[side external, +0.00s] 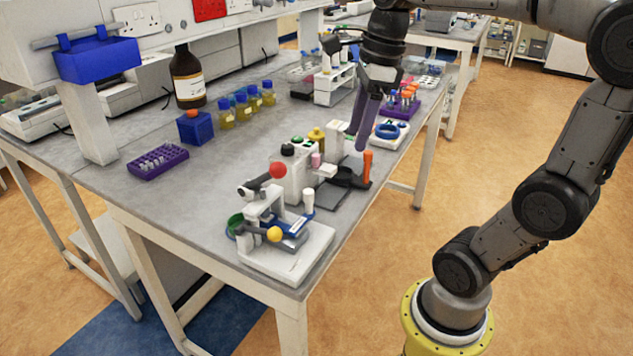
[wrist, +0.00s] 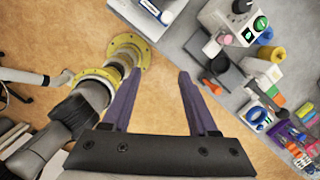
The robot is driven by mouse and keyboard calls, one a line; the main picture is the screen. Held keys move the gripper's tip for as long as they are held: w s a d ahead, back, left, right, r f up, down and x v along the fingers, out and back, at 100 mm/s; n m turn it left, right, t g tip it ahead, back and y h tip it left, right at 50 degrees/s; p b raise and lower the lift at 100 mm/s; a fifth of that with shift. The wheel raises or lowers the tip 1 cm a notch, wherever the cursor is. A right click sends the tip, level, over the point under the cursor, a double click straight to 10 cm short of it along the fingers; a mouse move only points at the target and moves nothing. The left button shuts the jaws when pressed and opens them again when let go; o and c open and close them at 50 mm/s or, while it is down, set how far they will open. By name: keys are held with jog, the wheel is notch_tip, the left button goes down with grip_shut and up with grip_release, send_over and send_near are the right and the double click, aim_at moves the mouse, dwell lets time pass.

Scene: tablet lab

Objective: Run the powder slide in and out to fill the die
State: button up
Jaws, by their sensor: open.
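A small bench press (side external: 292,258) on a white base stands at the near corner of the bench in the side view. It has a red ball (side external: 278,170) on a lever, a yellow ball (side external: 274,234) at its front, a blue slide-like part (side external: 291,228) and a white upright knob (side external: 308,203). A green cup (side external: 235,224) sits at its left. Which part is the powder slide, and the die itself, I cannot tell surely. My gripper (side external: 358,140), with purple fingers, is open and empty above the bench's right edge, beyond the press. In the wrist view its fingers (wrist: 157,73) are apart over floor.
A grey-white instrument (side external: 296,177) and an orange-handled black device (side external: 367,165) stand between the press and my gripper. A white tray with a blue ring (side external: 390,130) lies farther back. A purple rack (side external: 158,162) and a blue block (side external: 195,127) stand left. Bare bench (side external: 220,175) lies between.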

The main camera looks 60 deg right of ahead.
aim_at(309, 191)
jog(key=w+a+n+g, duration=0.2)
jog(key=w+a+n, duration=0.15)
jog(key=w, duration=0.55)
jog(key=shift+n, duration=0.35)
jog(key=f, duration=1.4)
jog(key=shift+s, duration=0.3)
grip_shut()
jog(key=shift+r, duration=0.1)
